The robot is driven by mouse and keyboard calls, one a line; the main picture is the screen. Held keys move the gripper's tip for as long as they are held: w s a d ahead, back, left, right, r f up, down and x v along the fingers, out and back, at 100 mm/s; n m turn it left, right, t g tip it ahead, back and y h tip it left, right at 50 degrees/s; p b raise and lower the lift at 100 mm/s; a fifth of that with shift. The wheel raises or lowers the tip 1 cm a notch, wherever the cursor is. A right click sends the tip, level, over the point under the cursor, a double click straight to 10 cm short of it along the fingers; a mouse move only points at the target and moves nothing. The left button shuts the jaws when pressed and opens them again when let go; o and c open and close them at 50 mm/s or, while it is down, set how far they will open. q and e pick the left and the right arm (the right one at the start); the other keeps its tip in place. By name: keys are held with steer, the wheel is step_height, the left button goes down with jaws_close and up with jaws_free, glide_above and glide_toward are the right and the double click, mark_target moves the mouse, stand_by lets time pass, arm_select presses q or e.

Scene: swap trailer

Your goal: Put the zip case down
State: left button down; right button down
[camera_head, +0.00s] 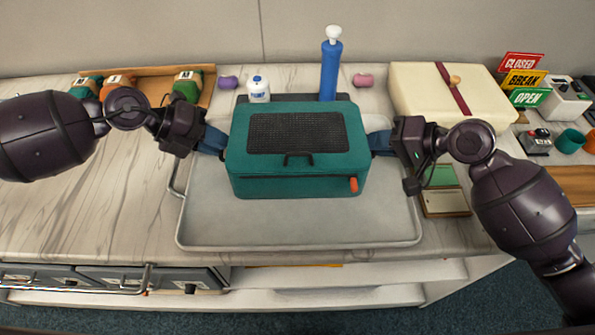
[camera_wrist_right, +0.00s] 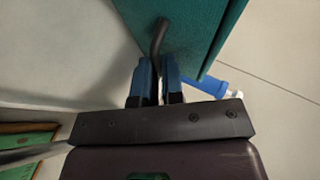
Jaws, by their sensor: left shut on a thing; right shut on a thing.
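The teal zip case (camera_head: 262,178) with a dark mesh top is in the middle of the head view, over the grey tray (camera_head: 300,232). I cannot tell whether its base touches the tray. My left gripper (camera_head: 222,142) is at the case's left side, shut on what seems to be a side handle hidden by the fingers. My right gripper (camera_head: 378,142) is at its right side. In the right wrist view, the blue fingers of the right gripper (camera_wrist_right: 158,85) are shut on a dark side handle (camera_wrist_right: 159,38) of the teal case (camera_wrist_right: 180,25).
Behind the case stand a blue pump (camera_head: 329,72) and a white bottle (camera_head: 259,89). A cream box (camera_head: 420,90) with a red strap is at back right. Coloured signs (camera_head: 524,80) stand further right. The left worktop (camera_head: 90,215) is clear.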

arm_select(q)
steer(key=shift+d+f, duration=0.15)
steer(key=shift+f, duration=0.45)
arm_select(e)
steer(key=shift+s+a+f, duration=0.1)
steer(key=shift+a+f, duration=0.1)
steer(key=shift+f, duration=0.4)
arm_select(q)
steer(key=c, duration=1.2)
jaws_free()
arm_select(e)
steer(key=c, duration=1.2)
jaws_free()
steer(key=shift+c, duration=0.2)
arm_select(q)
steer(key=o, duration=0.7)
steer(key=shift+s+d, duration=0.1)
steer(key=shift+c, duration=0.2)
arm_select(e)
steer(key=shift+a, duration=0.1)
arm_select(q)
steer(key=shift+r, duration=0.1)
steer(key=shift+a+f+v, duration=0.1)
steer(key=shift+f+v, duration=0.05)
steer(key=shift+v, duration=1.9)
steer(key=shift+a+f+v, duration=0.15)
steer(key=shift+v, duration=1.95)
arm_select(e)
steer(key=shift+d+f, duration=0.1)
steer(key=shift+d, duration=0.2)
